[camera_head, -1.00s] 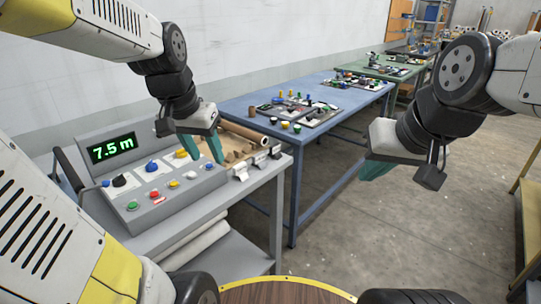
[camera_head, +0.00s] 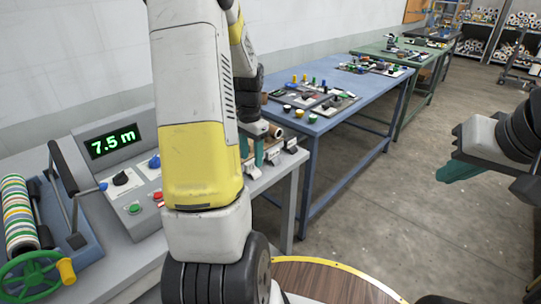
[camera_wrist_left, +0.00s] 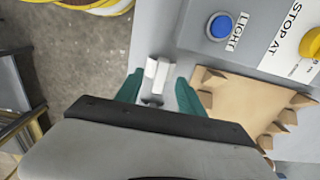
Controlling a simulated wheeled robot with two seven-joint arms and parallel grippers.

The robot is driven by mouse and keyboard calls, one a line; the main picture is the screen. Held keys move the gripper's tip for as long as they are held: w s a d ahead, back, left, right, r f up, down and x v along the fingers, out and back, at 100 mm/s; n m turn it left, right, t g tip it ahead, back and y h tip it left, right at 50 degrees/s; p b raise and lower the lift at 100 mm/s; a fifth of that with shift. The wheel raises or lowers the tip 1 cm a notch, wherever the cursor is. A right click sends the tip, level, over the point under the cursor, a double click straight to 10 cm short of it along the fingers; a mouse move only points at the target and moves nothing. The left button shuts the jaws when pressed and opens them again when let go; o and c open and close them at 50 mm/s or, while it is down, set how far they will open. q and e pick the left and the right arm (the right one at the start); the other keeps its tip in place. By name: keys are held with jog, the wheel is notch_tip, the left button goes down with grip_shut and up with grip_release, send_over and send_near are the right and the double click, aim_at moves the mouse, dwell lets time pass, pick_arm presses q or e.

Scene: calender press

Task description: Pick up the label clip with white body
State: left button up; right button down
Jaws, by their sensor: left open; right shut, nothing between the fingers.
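A small label clip with a white body (camera_wrist_left: 157,70) sits at the table's edge in the left wrist view. My left gripper (camera_wrist_left: 157,88) is open, its green fingers on either side of the clip's near part; I cannot tell whether they touch it. In the head view my left gripper (camera_head: 252,151) is above the row of clips along the table's front edge. A light clip (camera_head: 251,168) shows just below its fingers, with another clip (camera_head: 272,155) and a third (camera_head: 290,145) further right. My right gripper (camera_head: 462,170) is shut and empty over the floor.
A grey control panel (camera_head: 118,150) reading 7.5 m stands left, partly hidden by my left arm. Brown notched material (camera_wrist_left: 245,110) lies beside the left gripper. A blue table (camera_head: 335,90) with small parts stands behind. A green handwheel (camera_head: 35,278) is at lower left.

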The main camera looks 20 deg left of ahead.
aim_at(252, 161)
pick_arm(q)
jog(key=shift+f, duration=1.6)
jog(key=shift+c, duration=0.5)
grip_shut()
